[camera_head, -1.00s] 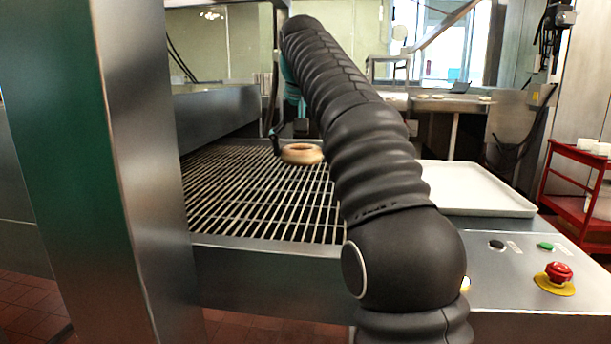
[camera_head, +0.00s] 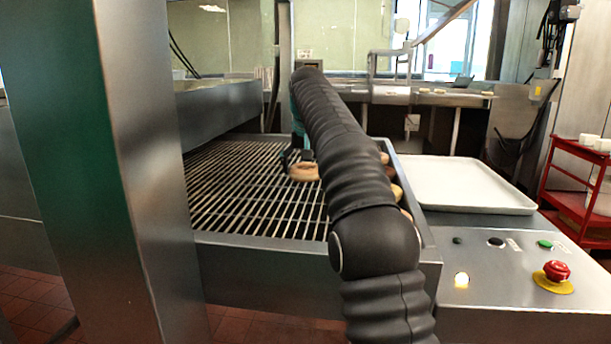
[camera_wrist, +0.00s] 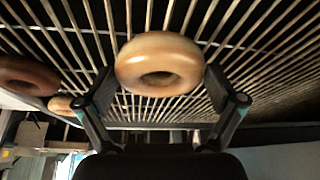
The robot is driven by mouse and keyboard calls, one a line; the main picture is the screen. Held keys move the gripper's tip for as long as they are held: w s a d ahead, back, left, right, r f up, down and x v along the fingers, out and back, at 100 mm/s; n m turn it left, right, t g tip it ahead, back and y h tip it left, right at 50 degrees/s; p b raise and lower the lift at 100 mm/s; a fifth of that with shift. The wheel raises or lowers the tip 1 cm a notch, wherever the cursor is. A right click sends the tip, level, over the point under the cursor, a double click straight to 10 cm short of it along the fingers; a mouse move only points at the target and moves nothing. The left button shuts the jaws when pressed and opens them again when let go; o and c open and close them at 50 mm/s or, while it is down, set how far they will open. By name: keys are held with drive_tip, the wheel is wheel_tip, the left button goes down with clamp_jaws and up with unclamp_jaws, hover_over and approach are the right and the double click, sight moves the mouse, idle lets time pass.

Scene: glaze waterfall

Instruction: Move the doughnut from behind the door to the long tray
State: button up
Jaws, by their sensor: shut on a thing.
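A light-brown ring doughnut (camera_head: 304,172) is at the slatted metal grate, left of my dark arm. In the wrist view the doughnut (camera_wrist: 160,50) sits between my two fingers, with the slats behind it. My gripper (camera_wrist: 163,84) is shut on its sides; in the head view my gripper (camera_head: 291,158) is partly hidden by the doughnut and arm. I cannot tell how far the doughnut is above the slats. A long white tray (camera_head: 465,185) lies to the right of the grate and looks empty. A tall steel panel (camera_head: 80,150) stands at the left.
Other doughnuts (camera_head: 397,192) lie along the grate's right side, partly behind my arm; a darker one (camera_wrist: 25,75) shows in the wrist view. The steel grate (camera_head: 250,205) is otherwise clear. A control panel with a red button (camera_head: 558,271) is in front. A red cart (camera_head: 575,180) stands right.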

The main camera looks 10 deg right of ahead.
drive_tip(key=shift+f, duration=1.1)
drive_tip(key=shift+f, duration=0.15)
drive_tip(key=o, duration=0.8)
